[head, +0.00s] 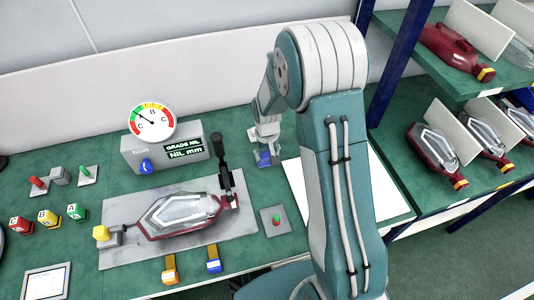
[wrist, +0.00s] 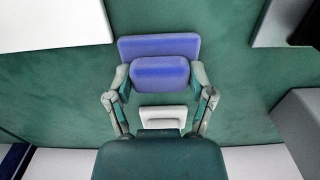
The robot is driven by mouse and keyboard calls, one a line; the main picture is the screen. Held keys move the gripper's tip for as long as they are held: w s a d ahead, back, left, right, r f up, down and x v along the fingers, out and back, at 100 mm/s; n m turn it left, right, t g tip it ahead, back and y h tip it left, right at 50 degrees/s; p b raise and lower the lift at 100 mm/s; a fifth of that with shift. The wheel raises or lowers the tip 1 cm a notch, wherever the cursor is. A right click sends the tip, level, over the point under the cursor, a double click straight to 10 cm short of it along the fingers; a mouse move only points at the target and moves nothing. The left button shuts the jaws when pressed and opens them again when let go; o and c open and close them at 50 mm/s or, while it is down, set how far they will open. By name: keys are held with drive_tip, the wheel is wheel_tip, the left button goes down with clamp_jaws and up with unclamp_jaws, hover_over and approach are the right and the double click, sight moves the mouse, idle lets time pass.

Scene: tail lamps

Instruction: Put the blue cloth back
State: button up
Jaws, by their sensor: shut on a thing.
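The blue cloth (head: 264,158) is a small folded pad beside the gauge box, over the green bench top in the head view. In the wrist view the blue cloth (wrist: 160,74) sits between my fingers, with a wider blue part behind it. My gripper (head: 266,146) points down and is shut on it; in the wrist view my gripper (wrist: 160,86) has a finger on each side of the cloth. I cannot tell whether the cloth touches the bench.
The gauge box (head: 165,153) stands left of my gripper. A red-and-clear tail lamp (head: 180,213) lies on a grey plate (head: 120,252) with a black lever clamp (head: 222,165). A white sheet (head: 295,180) lies to the right. Shelves (head: 400,165) with lamps stand further right.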

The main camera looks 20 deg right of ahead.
sight(267, 153)
drive_tip(key=shift+f, duration=0.1)
drive_tip(key=o, duration=1.1)
drive_tip(key=shift+o, duration=0.2)
wheel_tip(267, 153, up, 12)
drive_tip(key=s+r+t, duration=0.3)
drive_tip(key=s+r, duration=0.6)
drive_tip(key=r, duration=0.3)
drive_tip(key=s+r+t, duration=0.1)
drive_tip(key=s+r, duration=0.1)
drive_tip(key=s, duration=0.5)
drive_tip(key=s+r+t, duration=0.1)
drive_tip(key=s+r, duration=0.2)
drive_tip(key=s, duration=0.4)
drive_tip(key=shift+t, duration=0.3)
drive_tip(key=shift+r, duration=0.1)
